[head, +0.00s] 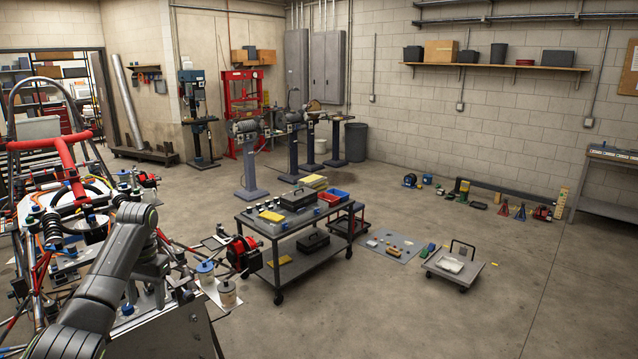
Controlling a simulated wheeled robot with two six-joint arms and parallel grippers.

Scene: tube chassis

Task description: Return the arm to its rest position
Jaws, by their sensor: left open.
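My left arm (95,290) comes in from the lower left, over the tube chassis (70,180). It bends at a dark grey joint near the chassis's right side. My left gripper (158,290) points down beyond that joint, among the parts at the chassis's near right corner. It is small and partly hidden by the wrist and clutter, and I see nothing held in it. I cannot tell whether it touches anything. My right gripper is not in view.
A wheeled tool cart (300,226) stands right of the chassis, with cases and trays on it. A red reel (243,254) and white containers (227,293) sit close to the gripper. A low trolley (455,266) stands farther right. The floor (440,325) at the front right is clear.

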